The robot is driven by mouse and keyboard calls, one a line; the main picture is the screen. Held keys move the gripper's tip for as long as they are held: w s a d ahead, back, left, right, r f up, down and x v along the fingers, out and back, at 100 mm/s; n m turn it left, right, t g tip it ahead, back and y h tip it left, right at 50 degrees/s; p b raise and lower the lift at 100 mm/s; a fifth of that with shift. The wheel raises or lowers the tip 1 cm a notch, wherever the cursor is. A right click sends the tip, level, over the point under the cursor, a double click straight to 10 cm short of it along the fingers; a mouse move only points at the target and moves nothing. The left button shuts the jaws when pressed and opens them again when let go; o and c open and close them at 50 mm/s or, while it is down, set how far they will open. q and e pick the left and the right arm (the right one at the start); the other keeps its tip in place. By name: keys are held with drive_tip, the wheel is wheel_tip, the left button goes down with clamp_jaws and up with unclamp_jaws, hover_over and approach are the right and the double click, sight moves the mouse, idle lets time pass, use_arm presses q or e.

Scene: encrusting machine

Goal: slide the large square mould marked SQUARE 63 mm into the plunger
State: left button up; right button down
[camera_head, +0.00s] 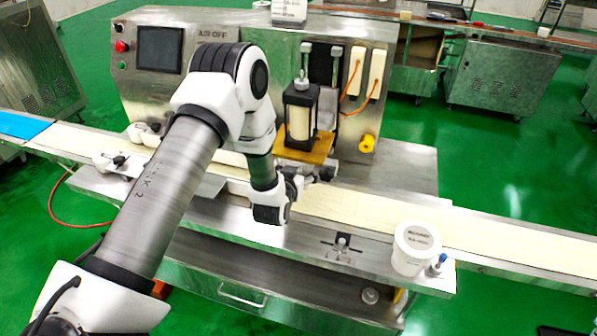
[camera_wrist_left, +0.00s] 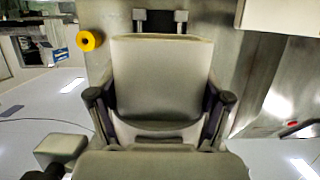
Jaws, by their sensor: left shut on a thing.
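My left arm reaches across the front of the machine, and its left gripper (camera_head: 300,180) is low, just in front of the golden base plate (camera_head: 318,150). In the left wrist view the two dark fingers of the left gripper (camera_wrist_left: 160,103) stand on either side of a large plain grey block (camera_wrist_left: 160,70) and are shut on it. I take this block to be the mould; no SQUARE 63 mm mark is readable. A black upright frame with a cream panel (camera_head: 300,118) stands on the machine behind the gripper; I cannot tell whether it is the plunger. My right gripper is not in view.
A yellow knob (camera_head: 367,143) is on the machine's front, right of the frame. Two cream bars (camera_head: 366,72) with orange hoses hang above it. A cream strip (camera_head: 370,210) runs along the conveyor. A labelled white tub (camera_head: 415,247) stands at the right front.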

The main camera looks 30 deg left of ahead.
use_arm(q)
drive_tip(key=shift+w+a, duration=0.15)
drive_tip(key=shift+w, duration=0.45)
drive_tip(key=o, duration=1.7)
drive_tip(key=shift+s, duration=0.1)
drive_tip(key=s+d, duration=0.2)
drive_tip(key=s, duration=0.9)
drive_tip(key=shift+s+d, duration=0.3)
drive_tip(key=shift+d, duration=0.1)
